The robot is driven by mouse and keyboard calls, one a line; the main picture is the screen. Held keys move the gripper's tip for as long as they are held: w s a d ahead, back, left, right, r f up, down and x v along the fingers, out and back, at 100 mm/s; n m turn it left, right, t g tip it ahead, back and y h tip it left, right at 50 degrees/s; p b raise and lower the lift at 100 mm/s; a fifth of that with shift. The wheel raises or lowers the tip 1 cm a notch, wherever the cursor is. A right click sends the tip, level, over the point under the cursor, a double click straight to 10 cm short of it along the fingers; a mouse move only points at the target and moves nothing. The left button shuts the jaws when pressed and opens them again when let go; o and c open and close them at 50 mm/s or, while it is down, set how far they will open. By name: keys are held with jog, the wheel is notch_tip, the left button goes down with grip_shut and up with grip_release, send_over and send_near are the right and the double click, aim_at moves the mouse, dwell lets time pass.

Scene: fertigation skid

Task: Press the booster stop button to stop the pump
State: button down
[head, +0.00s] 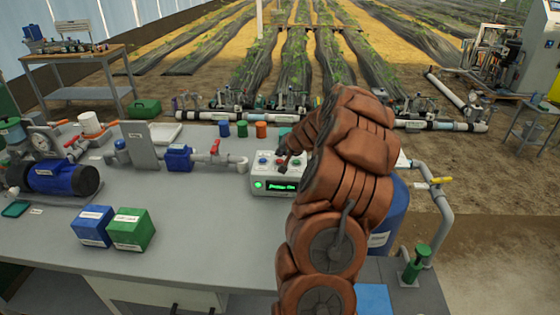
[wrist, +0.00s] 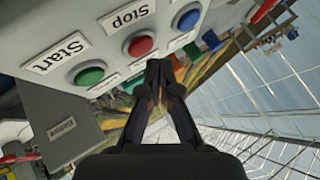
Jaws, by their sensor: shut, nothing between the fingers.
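The grey control box (head: 262,182) stands on the bench, with a lit green lamp and green display text that seems to read "Pump On". In the wrist view, the red button (wrist: 140,45) is beside the label "Stop" and the green button (wrist: 89,75) is beside the label "Start". A dark blue button (wrist: 187,20) is further along the row. My gripper (wrist: 158,66) is shut and empty, its tips near the box face just below the red button in the picture. I cannot tell whether they touch the box. In the head view my arm partly hides the box.
A blue pump (head: 62,178) and pipework with red-handled valves are to the left on the bench. Blue (head: 92,226) and green (head: 131,229) boxes sit at the front left. Small coloured cups stand behind the control box. A blue tank is right of my arm. The bench's front middle is clear.

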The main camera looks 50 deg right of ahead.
aim_at(281, 161)
jog(key=shift+f, duration=0.15)
jog(key=shift+f+b, duration=0.3)
jog(key=shift+b, duration=0.25)
jog(key=shift+f+b, duration=0.35)
dwell(0.8)
jog(key=shift+r, duration=0.1)
dwell(0.3)
jog(key=shift+r+p, duration=0.45)
jog(key=shift+r, duration=0.25)
jog(key=shift+r+p, duration=1.4)
jog(key=shift+r, duration=1.15)
jog(key=shift+s, duration=0.1)
